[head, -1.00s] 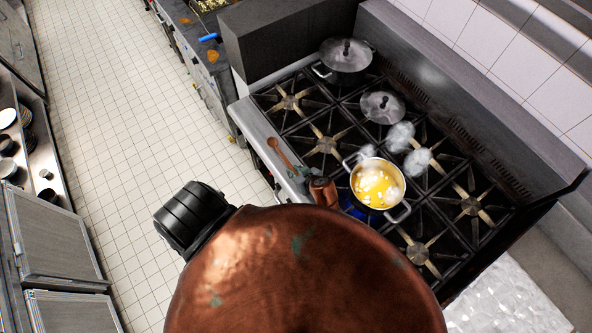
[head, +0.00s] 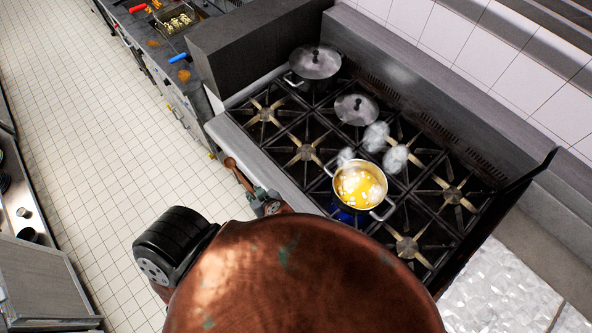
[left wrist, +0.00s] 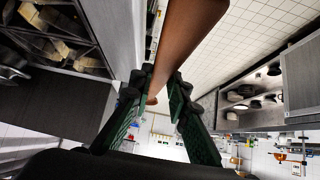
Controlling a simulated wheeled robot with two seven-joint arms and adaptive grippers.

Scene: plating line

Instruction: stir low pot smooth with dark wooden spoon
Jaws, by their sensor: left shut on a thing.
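The low pot (head: 360,187), a steel pot with two loop handles, stands on a front burner in the head view. It holds yellow liquid with white lumps, and a blue flame shows under it. My left gripper (head: 266,204) is at the front edge of the stove, left of the pot. It is shut on the wooden spoon (head: 236,170), which sticks out up and left of the fingers, apart from the pot. In the left wrist view the brown spoon (left wrist: 188,35) passes between the green fingers (left wrist: 158,92). My right gripper is not in view.
A lidded pot (head: 315,63) stands at the back left of the stove, and a grey lid (head: 356,108) lies nearer the pot. Pale steam puffs (head: 385,148) hang behind the pot. Several bare burners (head: 307,152) surround it. A fryer basket (head: 178,20) is at upper left.

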